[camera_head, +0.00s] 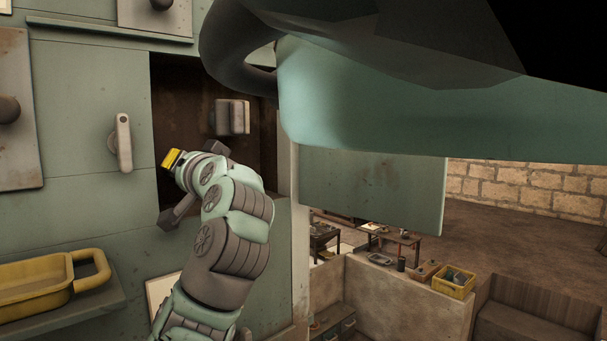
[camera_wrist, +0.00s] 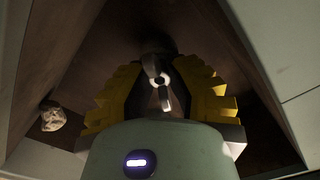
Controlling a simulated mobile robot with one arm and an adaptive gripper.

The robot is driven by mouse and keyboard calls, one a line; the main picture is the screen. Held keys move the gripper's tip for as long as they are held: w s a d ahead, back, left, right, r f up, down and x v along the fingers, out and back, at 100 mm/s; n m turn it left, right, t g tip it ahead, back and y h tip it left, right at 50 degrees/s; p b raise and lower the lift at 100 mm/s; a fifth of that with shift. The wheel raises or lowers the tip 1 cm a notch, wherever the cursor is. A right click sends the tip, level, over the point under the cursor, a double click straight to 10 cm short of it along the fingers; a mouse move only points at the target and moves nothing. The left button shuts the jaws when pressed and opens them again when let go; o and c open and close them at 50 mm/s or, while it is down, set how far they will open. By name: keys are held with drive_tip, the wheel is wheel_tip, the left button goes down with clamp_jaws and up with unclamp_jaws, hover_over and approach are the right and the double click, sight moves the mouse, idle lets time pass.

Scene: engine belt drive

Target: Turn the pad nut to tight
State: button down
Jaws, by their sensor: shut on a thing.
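In the wrist view my gripper (camera_wrist: 160,90), with yellow ridged fingers, is closed around a small grey metal piece with a bright round part, which looks like the pad nut (camera_wrist: 161,79). The piece stands between the fingers, with dark brown walls behind it. I cannot tell from its look how tight the nut is.
A grey block-shaped fitting (camera_head: 231,117) is inside the recess, above and right of my wrist. A light lever handle (camera_head: 121,143) is on the panel to the left. A yellow tray (camera_head: 35,287) rests on a ledge at lower left. A pale lump (camera_wrist: 52,117) shows in the wrist view.

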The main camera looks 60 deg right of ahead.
drive_tip(key=shift+s+d+r, duration=0.1)
drive_tip(key=shift+s+d, duration=0.05)
drive_tip(key=shift+d, duration=0.05)
idle(0.6)
drive_tip(key=c, duration=1.1)
unclamp_jaws()
drive_tip(key=shift+c, duration=0.2)
drive_tip(key=o, duration=0.4)
drive_tip(key=shift+c, duration=0.2)
drive_tip(key=shift+a, duration=0.1)
drive_tip(key=v, duration=1.2)
